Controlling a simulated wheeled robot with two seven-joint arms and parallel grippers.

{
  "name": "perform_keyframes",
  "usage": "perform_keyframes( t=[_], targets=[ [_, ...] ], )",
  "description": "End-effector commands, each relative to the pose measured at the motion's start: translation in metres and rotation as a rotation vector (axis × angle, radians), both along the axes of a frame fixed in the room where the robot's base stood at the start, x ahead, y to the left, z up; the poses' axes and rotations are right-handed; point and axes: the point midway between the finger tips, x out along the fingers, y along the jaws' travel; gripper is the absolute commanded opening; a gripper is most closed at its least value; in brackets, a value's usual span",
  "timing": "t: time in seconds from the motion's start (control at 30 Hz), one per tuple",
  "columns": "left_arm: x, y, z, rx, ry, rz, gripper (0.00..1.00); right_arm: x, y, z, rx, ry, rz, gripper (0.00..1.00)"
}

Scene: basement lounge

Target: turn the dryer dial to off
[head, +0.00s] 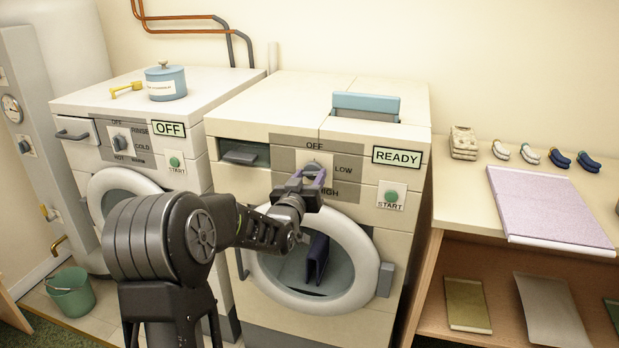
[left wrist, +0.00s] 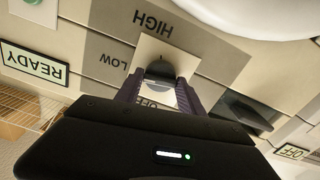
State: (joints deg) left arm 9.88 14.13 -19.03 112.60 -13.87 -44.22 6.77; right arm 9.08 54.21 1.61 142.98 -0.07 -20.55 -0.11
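The dryer (head: 229,184) is the right-hand machine, with a round door and a green READY sign (head: 398,157). Its dial (left wrist: 160,69) sits on a pale square plate on a grey panel, with OFF above, LOW to the right and HIGH below right in the head view. My left gripper (head: 312,174) is at the dial from the front. In the left wrist view, its two purple fingers (left wrist: 160,84) stand apart on either side of the dark knob, with gaps showing. The fingers partly cover the dial, and I cannot tell its setting. My right gripper is out of view.
The washer (head: 85,105) stands left with its own dial (head: 120,136) and OFF sign. The dryer's START button (head: 391,196) is right of the dial. A dark cloth (head: 317,259) shows at the dryer door. A wooden table (head: 465,190) stands right.

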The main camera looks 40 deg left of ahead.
Motion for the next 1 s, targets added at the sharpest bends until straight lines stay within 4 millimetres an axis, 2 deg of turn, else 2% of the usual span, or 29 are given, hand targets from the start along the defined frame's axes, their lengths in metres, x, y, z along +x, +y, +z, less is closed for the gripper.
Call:
perform_keyframes(
  t=[0.07,0.47,0.77,1.0],
  targets=[
    [0.0,0.0,0.0,0.0,0.0,0.0,0.38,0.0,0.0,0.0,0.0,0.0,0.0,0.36],
    [0.0,0.0,0.0,0.0,0.0,0.0,0.05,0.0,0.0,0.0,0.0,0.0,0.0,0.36],
    [0.0,0.0,-0.001,-0.021,-0.009,0.0,0.05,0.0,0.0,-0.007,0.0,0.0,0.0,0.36],
    [0.0,0.001,-0.004,-0.106,-0.041,0.001,0.05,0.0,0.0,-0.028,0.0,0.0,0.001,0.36]
  ],
)
